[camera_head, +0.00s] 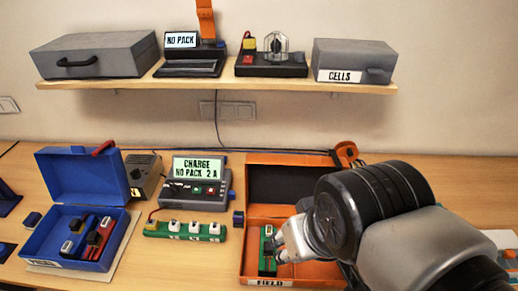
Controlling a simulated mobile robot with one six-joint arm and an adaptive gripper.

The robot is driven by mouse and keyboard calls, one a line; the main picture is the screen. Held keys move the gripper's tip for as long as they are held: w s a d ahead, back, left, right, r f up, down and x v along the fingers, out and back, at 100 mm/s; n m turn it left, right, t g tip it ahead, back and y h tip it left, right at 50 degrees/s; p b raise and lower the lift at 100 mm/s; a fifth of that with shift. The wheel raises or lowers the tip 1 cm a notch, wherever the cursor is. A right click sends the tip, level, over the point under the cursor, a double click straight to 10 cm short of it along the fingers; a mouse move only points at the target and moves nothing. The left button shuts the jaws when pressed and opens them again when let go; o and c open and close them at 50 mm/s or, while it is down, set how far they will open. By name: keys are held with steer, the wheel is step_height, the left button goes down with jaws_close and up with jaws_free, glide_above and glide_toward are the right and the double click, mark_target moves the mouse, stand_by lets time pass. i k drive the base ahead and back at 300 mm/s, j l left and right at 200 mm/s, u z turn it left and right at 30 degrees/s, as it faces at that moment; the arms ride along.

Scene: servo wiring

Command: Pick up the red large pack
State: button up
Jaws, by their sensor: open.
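A red pack with dark parts (98,238) lies in the open blue box (112,254) at the left, on the right side among other packs. I take it for the red large pack, but its size is hard to judge. My gripper (280,246) is far to the right of it, over the open orange tray marked FIELD (312,274). It is open, its fingers close to a green item (266,250) in that tray. I cannot tell whether they touch it. My arm hides the right part of the tray.
A charger reading NO PACK (201,168) and a green strip with white blocks (186,230) stand between box and tray. The blue lid (85,178) stands up behind the packs. A shelf (250,82) with cases and devices hangs above.

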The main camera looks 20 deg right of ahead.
mark_target(93, 254)
steer(key=u, duration=1.4)
steer(key=i+j+z, duration=0.1)
steer(key=z, duration=0.35)
steer(key=j+z, duration=0.1)
steer(key=z, duration=0.3)
steer(key=i+j+z, duration=0.1)
steer(key=z, duration=0.35)
steer(key=j+z, duration=0.15)
steer(key=z, duration=0.3)
steer(key=j+z, duration=0.15)
steer(key=z, duration=0.3)
steer(key=j+z, duration=0.15)
steer(key=z, duration=0.25)
steer(key=k+j+z, duration=0.4)
steer(key=j, duration=0.4)
steer(key=k+j+z, duration=0.35)
steer(key=j, duration=0.4)
steer(key=k+j+z, duration=0.4)
steer(key=k+j, duration=0.7)
